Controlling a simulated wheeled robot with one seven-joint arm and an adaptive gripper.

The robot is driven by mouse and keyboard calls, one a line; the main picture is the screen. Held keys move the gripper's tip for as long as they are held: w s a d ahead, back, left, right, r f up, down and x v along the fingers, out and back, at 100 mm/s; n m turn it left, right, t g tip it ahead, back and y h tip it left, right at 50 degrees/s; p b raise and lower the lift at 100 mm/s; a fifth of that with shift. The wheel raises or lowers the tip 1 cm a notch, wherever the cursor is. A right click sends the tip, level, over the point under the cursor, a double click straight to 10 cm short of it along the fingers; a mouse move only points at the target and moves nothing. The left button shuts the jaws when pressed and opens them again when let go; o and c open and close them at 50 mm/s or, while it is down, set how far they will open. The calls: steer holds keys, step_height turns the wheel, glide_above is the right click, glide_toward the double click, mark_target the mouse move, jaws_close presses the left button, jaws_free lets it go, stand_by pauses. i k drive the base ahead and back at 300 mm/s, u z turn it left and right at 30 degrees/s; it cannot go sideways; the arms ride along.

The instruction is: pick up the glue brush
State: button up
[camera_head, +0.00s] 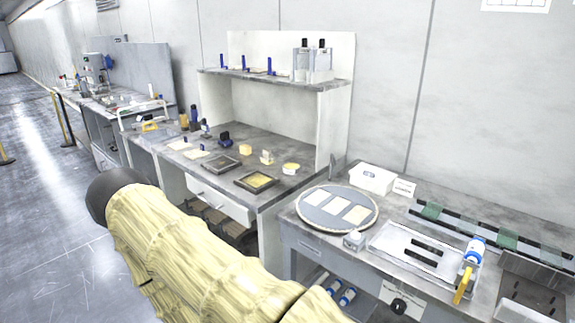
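I cannot make out a glue brush for certain at this size. Small blue upright items (245,62) stand on the shelf of the middle bench, too small to identify. Two clear containers with black tops (312,64) stand at the shelf's right end. On the bench top below lie dark trays, one with a yellow content (257,181), and small yellowish pieces (291,168). My arm in its pale yellow cover crosses the lower left, in front of the benches. My gripper's fingers do not show.
The right bench holds a round platen (314,212) with pale rectangles, a white box (372,178), a metal plate with black slots (403,258) and a blue-and-white bottle (474,252) beside a yellow piece. Open floor (40,190) lies at left, with a yellow barrier post (62,120).

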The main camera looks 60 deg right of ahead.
mark_target(267, 159)
steer(key=k, duration=0.4)
steer(key=z, duration=1.4)
steer(key=i, duration=0.35)
steer(key=u, duration=0.05)
